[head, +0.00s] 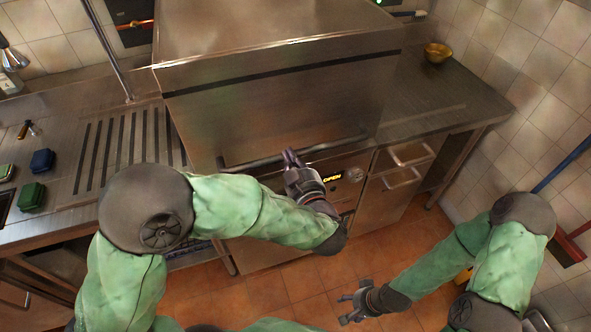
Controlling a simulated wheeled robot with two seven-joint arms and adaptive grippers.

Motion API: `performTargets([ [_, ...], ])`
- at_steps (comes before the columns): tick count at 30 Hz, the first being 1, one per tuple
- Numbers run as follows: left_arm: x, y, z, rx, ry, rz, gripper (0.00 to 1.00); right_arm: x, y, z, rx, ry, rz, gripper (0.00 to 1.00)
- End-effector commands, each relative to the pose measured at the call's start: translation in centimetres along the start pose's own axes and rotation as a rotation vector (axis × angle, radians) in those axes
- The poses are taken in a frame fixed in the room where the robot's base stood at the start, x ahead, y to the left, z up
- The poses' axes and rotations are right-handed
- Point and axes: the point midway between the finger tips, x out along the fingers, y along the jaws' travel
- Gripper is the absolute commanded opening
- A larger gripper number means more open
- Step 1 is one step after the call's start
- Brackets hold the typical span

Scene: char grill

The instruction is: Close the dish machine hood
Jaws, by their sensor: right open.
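The dish machine hood (270,105) is a large steel box in the middle of the head view. Its bar handle (245,162) runs along the lower front. The hood's lower edge looks low, close above the front panel, where a lit display (332,178) reads "OPEN". Any gap beneath the hood is hard to see. My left gripper (291,157) is at the middle of the handle, its fingers overlapping the bar. I cannot tell whether they grip it. My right gripper (347,306) is open and empty, low over the floor, away from the machine.
A ribbed steel drainboard (120,140) lies left of the machine. Green and blue blocks (42,161) sit at far left. A steel counter (450,90) with a brass bowl (437,52) is at right. Tiled floor (285,285) is open in front.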

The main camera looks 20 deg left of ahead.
Motion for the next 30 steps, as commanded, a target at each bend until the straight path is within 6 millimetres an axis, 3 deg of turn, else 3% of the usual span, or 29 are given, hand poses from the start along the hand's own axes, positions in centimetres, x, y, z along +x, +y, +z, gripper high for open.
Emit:
performTargets([
  [5,3.4,-0.1,0.2,-0.001,0.000,-0.005,0.00,1.0,0.4,0.0,0.000,0.000,0.000,0.59],
  [13,4.1,0.0,3.4,0.002,0.000,0.001,0.00,2.4,0.8,-0.1,0.000,0.000,0.000,0.59],
  [30,4.2,0.0,4.6,0.003,0.000,0.000,0.00,2.8,1.0,-0.1,0.000,0.000,0.000,0.59],
])
